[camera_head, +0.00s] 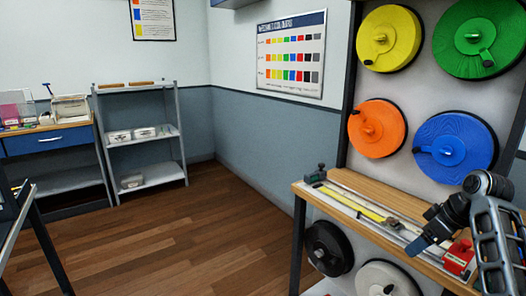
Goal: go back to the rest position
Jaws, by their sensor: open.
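My arm comes in at the lower right, and its end, my gripper (417,244), points down and left above the wooden bench top (378,193). The gripper is open, seen from the side, and nothing shows between its fingers. The fingers overlap in this view, so the gap between them is hard to see. A red box-like item (460,257) is on the bench to the right of the gripper tip.
Yellow (389,38), green (478,38), orange (377,127) and blue (455,148) coils hang on the wall panel. A black coil (328,248) and a white coil (387,279) are below the bench. A grey shelf (147,135) and blue-drawer desk (47,141) stand left. The wooden floor (165,240) is clear.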

